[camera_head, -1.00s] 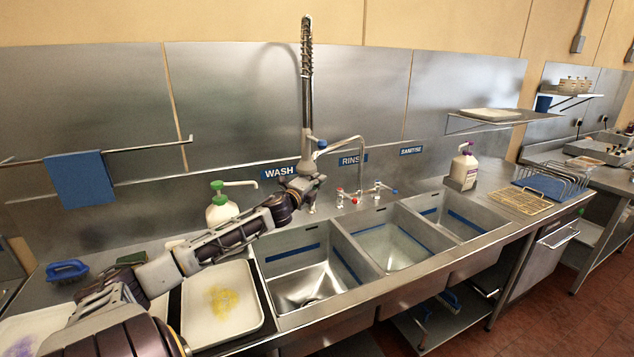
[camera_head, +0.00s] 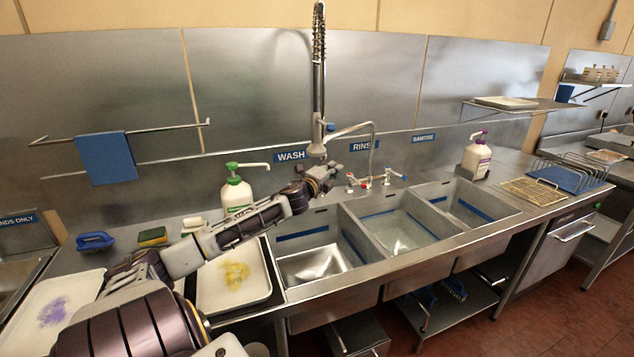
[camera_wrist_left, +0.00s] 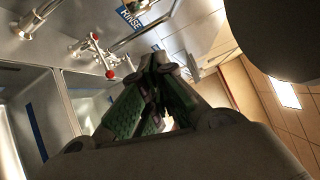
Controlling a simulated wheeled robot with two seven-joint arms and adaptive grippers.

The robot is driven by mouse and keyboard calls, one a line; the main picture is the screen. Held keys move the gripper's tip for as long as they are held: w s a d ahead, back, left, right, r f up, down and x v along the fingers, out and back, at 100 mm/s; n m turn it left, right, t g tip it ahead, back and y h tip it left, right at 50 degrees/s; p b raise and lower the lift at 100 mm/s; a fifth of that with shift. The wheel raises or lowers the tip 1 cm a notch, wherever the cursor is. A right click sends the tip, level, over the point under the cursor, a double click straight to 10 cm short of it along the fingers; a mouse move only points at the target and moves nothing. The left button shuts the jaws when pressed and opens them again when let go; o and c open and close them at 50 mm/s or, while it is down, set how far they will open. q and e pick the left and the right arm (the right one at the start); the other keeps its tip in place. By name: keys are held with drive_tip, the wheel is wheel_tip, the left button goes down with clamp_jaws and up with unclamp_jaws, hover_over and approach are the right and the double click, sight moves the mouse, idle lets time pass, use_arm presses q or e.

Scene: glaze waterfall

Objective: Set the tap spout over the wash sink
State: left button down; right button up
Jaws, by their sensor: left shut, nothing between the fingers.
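The tap spout (camera_head: 371,148) is a thin chrome pipe. It runs from near the tall spring-topped tap column (camera_head: 318,85), bends, and drops behind the rinse sink. The wash sink (camera_head: 312,264) is the left basin, empty, with a blue stripe. The spout stands to the right of the wash sink, at the back of the rinse sink (camera_head: 398,238). My left gripper (camera_head: 328,171) is shut and empty, near the column's foot, left of the spout. In the left wrist view its green-padded fingers (camera_wrist_left: 150,100) meet. Contact with the tap is unclear. My right gripper is out of view.
A red tap handle (camera_head: 350,178) and a blue one stand at the spout's foot. A green-topped pump bottle (camera_head: 236,192) stands behind my left arm. A tray with a yellow stain (camera_head: 220,302) lies left of the wash sink. A purple-topped bottle (camera_head: 477,158) stands right.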

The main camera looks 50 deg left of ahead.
use_arm(q)
drive_tip(key=shift+s+a+f, duration=0.1)
drive_tip(key=shift+s+f, duration=0.05)
drive_tip(key=shift+s, duration=0.3)
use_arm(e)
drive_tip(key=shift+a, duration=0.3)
use_arm(q)
drive_tip(key=v, duration=0.9)
drive_tip(key=shift+a+r, duration=0.2)
drive_tip(key=shift+a, duration=0.15)
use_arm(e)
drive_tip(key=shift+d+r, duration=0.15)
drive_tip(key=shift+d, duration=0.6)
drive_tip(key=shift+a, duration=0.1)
